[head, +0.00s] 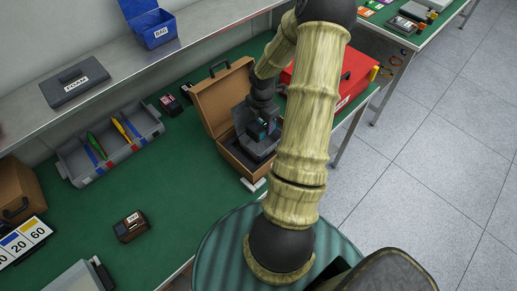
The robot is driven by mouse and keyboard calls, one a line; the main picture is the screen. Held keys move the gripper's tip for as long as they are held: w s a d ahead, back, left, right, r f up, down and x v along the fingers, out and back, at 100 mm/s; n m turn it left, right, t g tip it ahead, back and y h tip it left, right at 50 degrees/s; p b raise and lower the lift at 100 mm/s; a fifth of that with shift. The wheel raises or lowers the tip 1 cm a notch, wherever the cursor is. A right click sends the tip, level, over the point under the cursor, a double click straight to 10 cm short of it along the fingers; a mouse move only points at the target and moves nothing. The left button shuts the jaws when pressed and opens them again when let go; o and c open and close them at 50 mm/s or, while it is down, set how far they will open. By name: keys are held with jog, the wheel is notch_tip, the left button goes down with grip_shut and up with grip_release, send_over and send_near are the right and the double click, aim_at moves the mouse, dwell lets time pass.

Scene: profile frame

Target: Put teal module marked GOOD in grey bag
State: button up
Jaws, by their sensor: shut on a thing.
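My gripper (262,118) is over the open brown case (211,104) on the green bench, pointing down and shut on a small dark module with teal on it (263,129). The marking on this module is too small to read. Around and below it is a dark grey, box-like thing (242,119) inside the case; I cannot tell whether it is the grey bag or a foam insert. The arm hides part of the case's right side. I cannot tell whether the module touches the grey thing.
A blue bin (154,31) and a dark FOAM box (75,87) stand on the shelf. A grey tray with tools (75,172) lies left.

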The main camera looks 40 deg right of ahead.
jog(key=shift+w, duration=0.15)
jog(key=shift+s, duration=0.2)
jog(key=shift+a+f, duration=0.15)
jog(key=shift+f, duration=0.15)
send_over(262, 147)
jog(key=shift+a+f, duration=0.1)
jog(key=shift+f, duration=2.65)
jog(key=shift+f, duration=1.9)
